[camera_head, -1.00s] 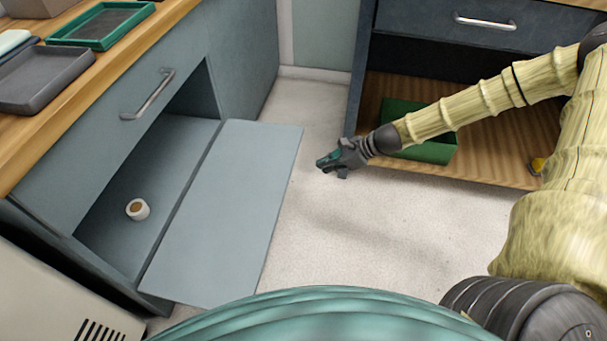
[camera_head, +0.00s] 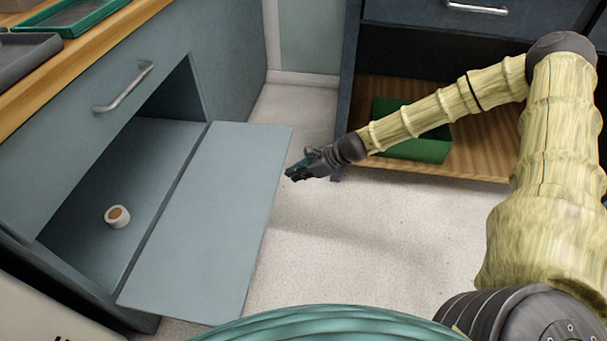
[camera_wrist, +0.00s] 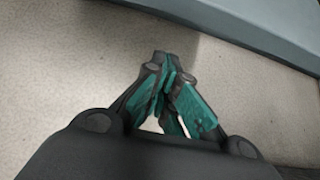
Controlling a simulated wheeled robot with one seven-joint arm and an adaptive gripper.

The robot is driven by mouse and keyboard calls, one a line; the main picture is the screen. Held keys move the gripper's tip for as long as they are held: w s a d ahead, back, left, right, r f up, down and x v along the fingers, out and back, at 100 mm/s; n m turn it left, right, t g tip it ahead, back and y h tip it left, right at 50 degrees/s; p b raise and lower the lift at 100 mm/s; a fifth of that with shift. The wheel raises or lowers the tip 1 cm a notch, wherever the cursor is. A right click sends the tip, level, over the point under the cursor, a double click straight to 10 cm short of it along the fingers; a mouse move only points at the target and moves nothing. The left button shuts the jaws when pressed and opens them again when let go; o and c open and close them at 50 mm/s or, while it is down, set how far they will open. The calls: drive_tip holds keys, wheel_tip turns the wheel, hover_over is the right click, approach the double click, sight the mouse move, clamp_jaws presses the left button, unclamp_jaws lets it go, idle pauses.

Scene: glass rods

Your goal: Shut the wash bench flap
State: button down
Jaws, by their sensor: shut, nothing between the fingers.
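The wash bench flap (camera_head: 208,220) is a flat grey-blue panel, folded down and lying open in front of the bench's lower compartment. My gripper (camera_head: 291,174) is shut and empty, just to the right of the flap's outer edge near its far corner. I cannot tell from the head view how high it is against the flap. In the wrist view my gripper (camera_wrist: 168,75) has its fingertips together over the pale floor, and a grey-blue panel edge (camera_wrist: 255,35), likely the flap, crosses the upper right, apart from the fingertips.
A white and brown roll (camera_head: 117,216) lies inside the open compartment. The drawer above has a metal handle (camera_head: 123,88). A dark cabinet with a wooden shelf and a green bin (camera_head: 420,148) stands at the back right. The floor (camera_head: 340,240) right of the flap is clear.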

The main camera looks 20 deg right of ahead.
drive_tip(key=shift+w+a+r+b, duration=0.15)
drive_tip(key=shift+r+b, duration=0.3)
drive_tip(key=shift+r, duration=1.4)
drive_tip(key=shift+r, duration=0.1)
